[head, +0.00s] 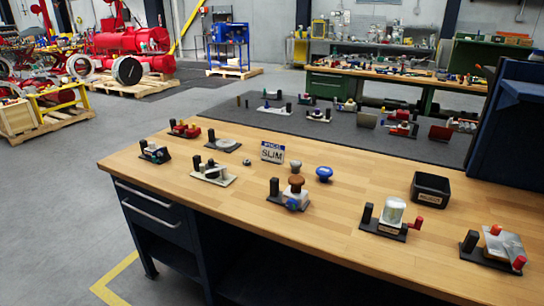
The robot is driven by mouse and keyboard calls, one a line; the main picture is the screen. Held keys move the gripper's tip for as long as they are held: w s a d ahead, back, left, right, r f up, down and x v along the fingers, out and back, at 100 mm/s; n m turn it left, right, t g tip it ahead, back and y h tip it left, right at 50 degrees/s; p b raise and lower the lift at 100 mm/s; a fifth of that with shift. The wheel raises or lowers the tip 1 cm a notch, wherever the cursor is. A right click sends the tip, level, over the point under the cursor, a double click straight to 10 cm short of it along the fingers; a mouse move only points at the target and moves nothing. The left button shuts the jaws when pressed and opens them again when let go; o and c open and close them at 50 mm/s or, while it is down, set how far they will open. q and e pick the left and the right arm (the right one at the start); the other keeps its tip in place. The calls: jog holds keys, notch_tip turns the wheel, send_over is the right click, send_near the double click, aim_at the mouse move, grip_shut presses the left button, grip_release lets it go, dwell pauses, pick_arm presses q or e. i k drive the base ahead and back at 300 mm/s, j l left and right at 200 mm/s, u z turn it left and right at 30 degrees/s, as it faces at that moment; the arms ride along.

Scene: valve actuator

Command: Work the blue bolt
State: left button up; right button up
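I cannot tell for certain which part is the blue bolt. One small device (155,152) at the left end of the wooden workbench has a black base, a pale body and blue parts. Another device (293,194) near the middle front has a brown round knob, a white body, a black post and a blue part (291,204) low on its front. A loose blue mushroom-shaped knob (324,173) stands on the bench behind and right of it. Neither of my grippers is in view.
The wooden workbench (350,223) also carries a SLIM sign (272,152), a black open bin (431,188), a glass-topped device (393,214) and a metal-plate device (500,245). A dark blue panel (510,125) rises at the right. Grey floor (60,210) is open on the left.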

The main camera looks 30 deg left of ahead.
aim_at(291, 205)
jog(key=i+l+u, duration=0.45)
jog(key=l+u, duration=0.2)
jog(key=i+l+u, duration=0.15)
jog(key=l+u, duration=0.2)
